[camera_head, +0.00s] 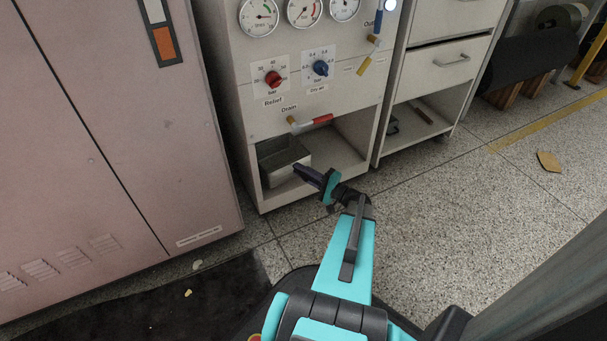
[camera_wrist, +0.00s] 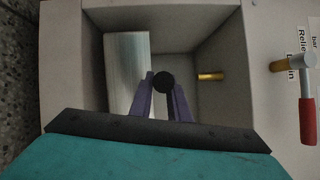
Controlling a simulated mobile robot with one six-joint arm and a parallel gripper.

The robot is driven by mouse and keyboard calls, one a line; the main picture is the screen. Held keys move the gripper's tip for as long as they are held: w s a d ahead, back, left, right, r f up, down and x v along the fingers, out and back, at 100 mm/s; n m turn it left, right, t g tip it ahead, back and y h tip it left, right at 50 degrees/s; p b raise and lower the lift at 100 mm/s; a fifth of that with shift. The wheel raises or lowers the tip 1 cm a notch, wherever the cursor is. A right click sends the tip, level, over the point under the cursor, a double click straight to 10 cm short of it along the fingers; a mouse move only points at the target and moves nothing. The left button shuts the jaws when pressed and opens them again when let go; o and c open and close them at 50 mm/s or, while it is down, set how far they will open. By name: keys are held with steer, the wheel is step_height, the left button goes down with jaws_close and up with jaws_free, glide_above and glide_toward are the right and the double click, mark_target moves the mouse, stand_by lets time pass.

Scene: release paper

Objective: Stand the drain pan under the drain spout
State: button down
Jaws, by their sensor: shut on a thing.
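The drain pan (camera_head: 285,162) is a grey metal box in the left part of the open lower bay. In the wrist view its pale metal side (camera_wrist: 127,70) shows. My gripper (camera_head: 301,171) is at the pan's front edge, at the mouth of the bay.
The drain valve with its red handle (camera_head: 322,119) sits just above the bay. The bay's floor (camera_head: 338,166) is bare to the right of the pan. A pink cabinet (camera_head: 110,130) stands at left. A drawer cabinet (camera_head: 440,70) stands at right.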

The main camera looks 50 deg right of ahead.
steer(key=shift+w+d+f+b, duration=0.1)
steer(key=shift+w+d+f, duration=0.2)
steer(key=shift+w, duration=0.3)
steer(key=shift+w+d+f+b, duration=0.1)
steer(key=shift+w+d+f, duration=0.05)
steer(key=shift+w+f, duration=0.35)
steer(key=shift+w+d+f+b, duration=0.1)
steer(key=shift+w+d+f, duration=0.2)
steer(key=shift+w, duration=0.35)
steer(key=c, duration=1.6)
jaws_free()
steer(key=s+p, duration=0.1)
steer(key=s, duration=0.3)
steer(key=s+d+f+p, duration=0.1)
steer(key=s+p, duration=0.1)
steer(key=s, duration=0.3)
steer(key=s+p, duration=0.1)
steer(key=s, duration=0.3)
steer(key=shift+s+d+f, duration=0.15)
steer(key=shift+s+d, duration=0.1)
steer(key=shift+s, duration=0.1)
steer(key=shift+w+a+p, duration=0.1)
steer(key=shift+p, duration=0.2)
